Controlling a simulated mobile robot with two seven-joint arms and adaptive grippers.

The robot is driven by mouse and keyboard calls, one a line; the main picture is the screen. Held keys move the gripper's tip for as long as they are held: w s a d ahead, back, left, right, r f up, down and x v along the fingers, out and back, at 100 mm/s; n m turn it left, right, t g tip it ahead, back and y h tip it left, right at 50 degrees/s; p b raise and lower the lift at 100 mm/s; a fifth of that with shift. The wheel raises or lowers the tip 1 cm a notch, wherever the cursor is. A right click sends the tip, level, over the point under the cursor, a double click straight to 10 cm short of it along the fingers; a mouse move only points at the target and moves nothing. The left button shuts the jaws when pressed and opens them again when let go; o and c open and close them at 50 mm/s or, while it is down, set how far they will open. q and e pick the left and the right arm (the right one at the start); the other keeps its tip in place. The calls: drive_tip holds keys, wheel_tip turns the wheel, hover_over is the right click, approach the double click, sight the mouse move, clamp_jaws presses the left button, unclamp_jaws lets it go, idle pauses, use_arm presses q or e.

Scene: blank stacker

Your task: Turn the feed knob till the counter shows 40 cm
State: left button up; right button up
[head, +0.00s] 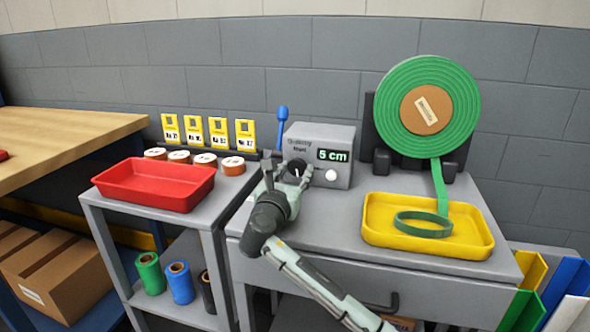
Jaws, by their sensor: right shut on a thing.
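The grey feed unit (341,140) stands on the bench against the wall. Its counter (332,155) reads 5 cm in green. My right gripper (291,172) is at the front left of the unit, shut on the dark feed knob (296,167), which it partly hides. A white button (331,175) sits to the right of the knob. A green roll (427,107) stands in a dark holder at the right. Its strip (439,185) hangs down into the yellow tray (384,237) and ends in a loop. My left gripper is not in view.
A blue-handled lever (282,113) stands at the unit's left side. A red tray (154,199), several orange-sided rolls (232,167) and yellow cards (244,134) are on the left. Bench top between unit and yellow tray is clear.

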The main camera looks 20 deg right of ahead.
drive_tip(key=m, duration=0.3)
drive_tip(key=shift+p, duration=0.35)
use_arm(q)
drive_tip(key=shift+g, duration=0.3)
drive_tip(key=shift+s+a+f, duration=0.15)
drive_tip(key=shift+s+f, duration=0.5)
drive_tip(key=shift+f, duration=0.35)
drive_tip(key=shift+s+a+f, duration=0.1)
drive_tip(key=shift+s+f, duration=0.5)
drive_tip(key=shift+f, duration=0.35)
use_arm(e)
drive_tip(key=shift+m, duration=0.9)
drive_tip(key=o, duration=1.2)
drive_tip(key=shift+c, duration=0.2)
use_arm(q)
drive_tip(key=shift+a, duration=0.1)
use_arm(e)
drive_tip(key=shift+s+a, duration=0.1)
drive_tip(key=v, duration=1.1)
drive_tip(key=shift+s+a, duration=0.25)
drive_tip(key=shift+s, duration=0.05)
